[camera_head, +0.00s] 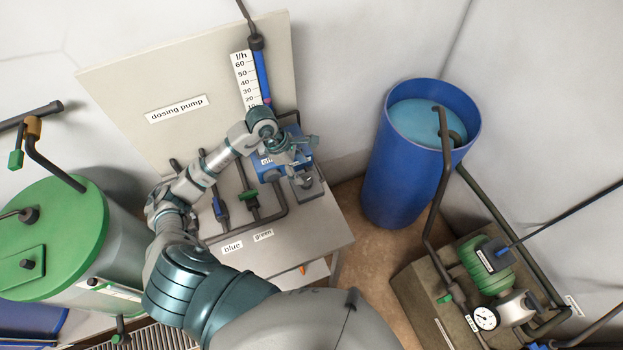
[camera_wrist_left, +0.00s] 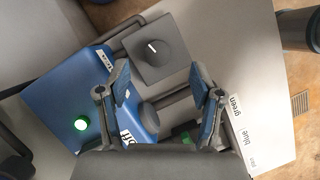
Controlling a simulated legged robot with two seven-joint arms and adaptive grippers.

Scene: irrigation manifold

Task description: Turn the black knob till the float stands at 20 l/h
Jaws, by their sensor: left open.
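The black knob (camera_wrist_left: 158,50) sits on a dark square plate and has a white pointer mark. In the head view the knob (camera_head: 304,181) shows at the right of the blue pump, just below my left gripper. My left gripper (camera_head: 303,150) is open and empty. In the left wrist view its fingers (camera_wrist_left: 160,82) are spread, with the knob ahead of them and apart from them. The flow tube (camera_head: 261,75) stands beside a white l/h scale (camera_head: 243,78). A pinkish float (camera_head: 267,100) shows low in it, around the 10 to 20 marks; the exact reading is unclear.
The blue pump (camera_wrist_left: 65,100) has a lit green button (camera_wrist_left: 81,123). Pipes with a blue valve (camera_head: 220,208) and a green valve (camera_head: 249,196) run beside it. A blue water barrel (camera_head: 388,165) stands right, a green-lidded tank (camera_head: 60,225) left.

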